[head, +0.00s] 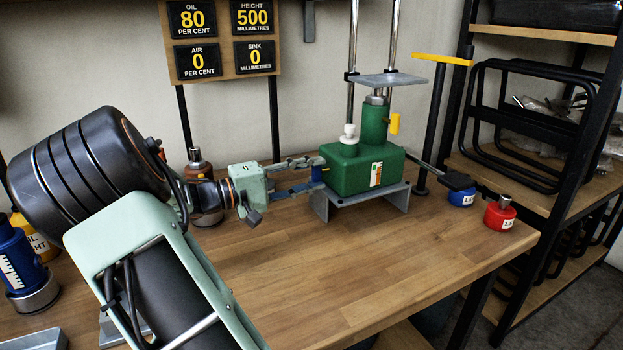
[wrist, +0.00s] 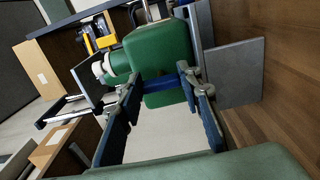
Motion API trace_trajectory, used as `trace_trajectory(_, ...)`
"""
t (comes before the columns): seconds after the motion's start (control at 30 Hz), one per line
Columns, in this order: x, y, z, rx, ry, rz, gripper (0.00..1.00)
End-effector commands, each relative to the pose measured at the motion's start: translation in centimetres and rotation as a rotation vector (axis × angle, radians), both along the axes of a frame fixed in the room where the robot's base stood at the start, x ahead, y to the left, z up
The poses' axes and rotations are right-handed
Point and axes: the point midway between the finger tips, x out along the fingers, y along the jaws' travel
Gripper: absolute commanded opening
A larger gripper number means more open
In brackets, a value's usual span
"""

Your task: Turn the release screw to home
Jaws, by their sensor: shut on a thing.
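The green jack (head: 365,168) stands on a grey metal stand on the bench, and its green body (wrist: 160,60) fills the upper middle of the wrist view.
A sign board (head: 222,40) reads oil 80, height 500, air 0, sink 0. A black-ended lever (head: 455,181) sticks out right of the jack, near blue (head: 461,198) and red (head: 499,213) weights.

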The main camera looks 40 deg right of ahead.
Motion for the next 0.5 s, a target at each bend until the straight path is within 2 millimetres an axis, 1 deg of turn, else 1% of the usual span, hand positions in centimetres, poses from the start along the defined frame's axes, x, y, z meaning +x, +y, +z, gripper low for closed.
trace_trajectory(0.43, 0.04, 0.06, -0.05, -0.001, -0.01, 0.001, 0.09)
trace_trajectory(0.47, 0.04, 0.06, -0.05, -0.001, -0.01, 0.001, 0.35)
trace_trajectory(0.5, 0.04, 0.06, -0.05, -0.001, -0.01, 0.001, 0.39)
